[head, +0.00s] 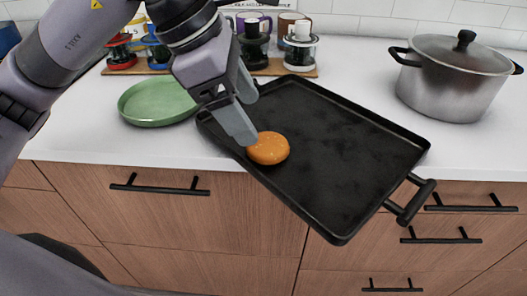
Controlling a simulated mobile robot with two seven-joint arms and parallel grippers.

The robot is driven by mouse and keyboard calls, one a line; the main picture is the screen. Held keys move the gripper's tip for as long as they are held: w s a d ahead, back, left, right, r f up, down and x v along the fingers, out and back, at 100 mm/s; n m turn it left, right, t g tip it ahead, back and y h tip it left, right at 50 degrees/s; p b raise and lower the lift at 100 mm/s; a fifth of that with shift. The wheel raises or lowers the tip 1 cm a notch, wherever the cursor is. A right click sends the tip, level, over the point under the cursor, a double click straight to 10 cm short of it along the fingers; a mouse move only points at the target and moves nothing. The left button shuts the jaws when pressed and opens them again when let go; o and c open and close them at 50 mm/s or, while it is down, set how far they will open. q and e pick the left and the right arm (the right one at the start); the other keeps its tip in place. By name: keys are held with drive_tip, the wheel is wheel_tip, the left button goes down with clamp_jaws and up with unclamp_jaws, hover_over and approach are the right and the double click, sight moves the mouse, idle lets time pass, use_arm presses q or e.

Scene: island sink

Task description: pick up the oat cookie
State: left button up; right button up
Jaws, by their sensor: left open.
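The oat cookie (268,149), round and orange-brown with pale specks, lies on the black tray (345,160) near its left edge. My left gripper (242,118) comes down from the upper left over the tray, with its fingertips just up and left of the cookie. It is open. One finger overlaps the cookie's left edge in the picture, and I cannot tell whether it touches. No cookie shows between the fingers. My right gripper is not in view.
A green plate (157,103) sits left of the tray. A steel pot (453,78) with a lid stands at the right. Several mugs and jars stand on a wooden board (275,69) at the back. The tray overhangs the counter's front edge, its handle (410,203) at the right.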

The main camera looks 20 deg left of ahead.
sight(264, 143)
use_arm(q)
drive_tip(key=shift+w+a+f, duration=0.15)
drive_tip(key=shift+a+f, duration=0.05)
drive_tip(key=shift+f, duration=0.05)
drive_tip(key=shift+w+d+f, duration=0.1)
drive_tip(key=shift+w+f, duration=0.05)
drive_tip(key=shift+f, duration=0.2)
drive_tip(key=shift+x, duration=3)
drive_tip(key=c, duration=1.3)
drive_tip(key=shift+c, duration=0.2)
drive_tip(key=shift+r, duration=0.1)
